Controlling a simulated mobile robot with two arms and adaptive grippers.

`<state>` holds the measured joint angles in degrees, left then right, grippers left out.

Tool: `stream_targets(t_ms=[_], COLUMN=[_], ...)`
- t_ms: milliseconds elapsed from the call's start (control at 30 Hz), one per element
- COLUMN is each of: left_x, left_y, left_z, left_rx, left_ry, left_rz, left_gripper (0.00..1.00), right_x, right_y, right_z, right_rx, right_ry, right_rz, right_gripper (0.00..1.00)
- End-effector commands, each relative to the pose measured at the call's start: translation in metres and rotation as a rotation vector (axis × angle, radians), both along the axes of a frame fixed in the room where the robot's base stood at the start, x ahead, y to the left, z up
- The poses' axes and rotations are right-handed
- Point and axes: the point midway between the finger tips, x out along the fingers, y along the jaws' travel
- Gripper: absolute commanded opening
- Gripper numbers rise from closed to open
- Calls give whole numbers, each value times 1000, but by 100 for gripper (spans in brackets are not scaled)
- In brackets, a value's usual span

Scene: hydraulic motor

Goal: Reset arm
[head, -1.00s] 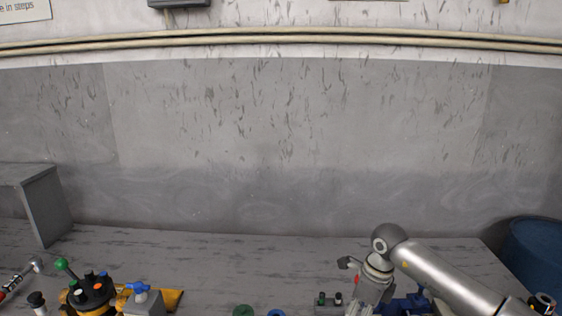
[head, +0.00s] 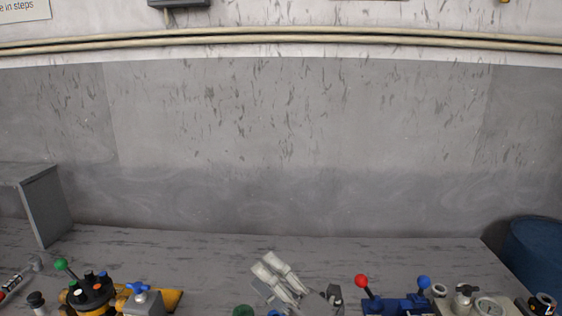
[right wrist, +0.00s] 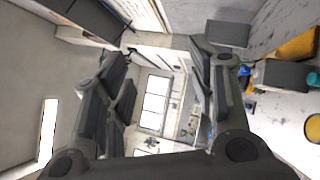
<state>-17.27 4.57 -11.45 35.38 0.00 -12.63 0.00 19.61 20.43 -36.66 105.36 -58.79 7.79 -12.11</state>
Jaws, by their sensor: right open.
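My right gripper (head: 268,266) is low in the middle of the head view, above the front part of the bench. Its two pale fingers point up and to the left, and they hold nothing. In the right wrist view, the dark fingers of the right gripper (right wrist: 160,65) stand wide apart with nothing between them. I cannot make out my left gripper in either view.
A black valve block with a green-knobbed lever (head: 90,292) stands at the lower left. A blue valve unit with red and blue knobs (head: 398,304) stands at the lower right. A blue drum (head: 535,250) is at the right edge. The back of the bench (head: 200,250) is clear.

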Motion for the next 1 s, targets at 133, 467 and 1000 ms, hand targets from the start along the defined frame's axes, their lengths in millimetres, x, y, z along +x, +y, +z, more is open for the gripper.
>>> stream_targets(t_ms=[133, 467, 1000], left_x=[2, 4, 4], left_y=[0, 0, 0], left_z=[0, 0, 0], left_rx=[-1, -1, -1], left_ry=[-3, -6, -6], left_rz=[0, 0, 0], left_gripper=[40, 40, 40], right_x=[9, -37, -258], right_y=[-58, -185, -231], right_z=[-12, -133, -269], right_rx=[290, 777, 1015], right_ry=[259, 928, 1810], right_rz=[-218, -709, -1264], right_gripper=[52, 52, 52])
